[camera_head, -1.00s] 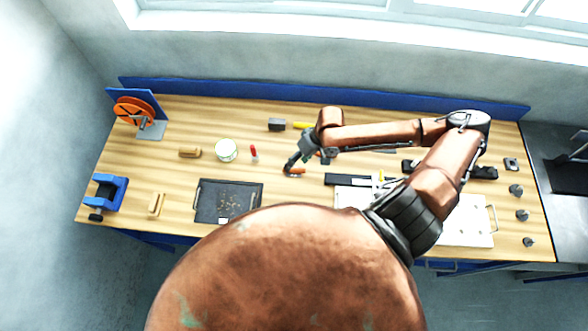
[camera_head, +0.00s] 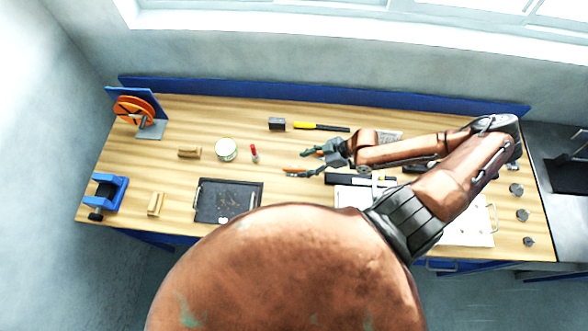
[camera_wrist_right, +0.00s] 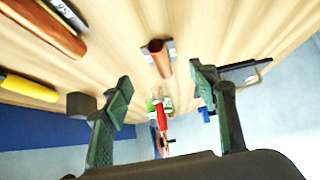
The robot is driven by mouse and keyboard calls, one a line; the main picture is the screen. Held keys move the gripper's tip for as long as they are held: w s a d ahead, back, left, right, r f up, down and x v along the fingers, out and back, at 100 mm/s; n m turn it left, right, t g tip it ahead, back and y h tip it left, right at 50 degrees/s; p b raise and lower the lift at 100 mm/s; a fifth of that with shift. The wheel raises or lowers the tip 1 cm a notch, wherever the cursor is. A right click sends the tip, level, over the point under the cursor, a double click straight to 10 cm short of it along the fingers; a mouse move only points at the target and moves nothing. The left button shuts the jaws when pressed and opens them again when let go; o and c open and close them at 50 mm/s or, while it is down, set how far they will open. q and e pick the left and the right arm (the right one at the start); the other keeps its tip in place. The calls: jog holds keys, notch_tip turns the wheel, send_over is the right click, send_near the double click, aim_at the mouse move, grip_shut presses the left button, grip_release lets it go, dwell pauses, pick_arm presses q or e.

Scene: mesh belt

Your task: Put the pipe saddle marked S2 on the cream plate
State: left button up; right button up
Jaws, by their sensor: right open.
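A small copper-coloured pipe saddle (camera_head: 296,169) lies on the wooden bench, left of centre. In the right wrist view the copper saddle (camera_wrist_right: 159,60) has grey flanges and lies ahead, between the finger lines; no mark is readable on it. My right gripper (camera_head: 306,162) is open and empty, its fingers pointing left beside this saddle. In the right wrist view the open gripper (camera_wrist_right: 160,80) shows clear space between its fingers. The pale plate (camera_head: 468,236) is partly hidden by my arm.
A hammer with a yellow handle (camera_head: 305,126) lies behind the gripper. A dark tray (camera_head: 228,201) lies at front. Grey knobs (camera_head: 516,190) sit at far right.

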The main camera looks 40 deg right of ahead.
aim_at(296, 168)
jog(key=shift+p+x, duration=0.55)
jog(key=shift+x, duration=1.8)
jog(key=shift+s+a, duration=0.15)
jog(key=shift+c, duration=0.7)
grip_shut()
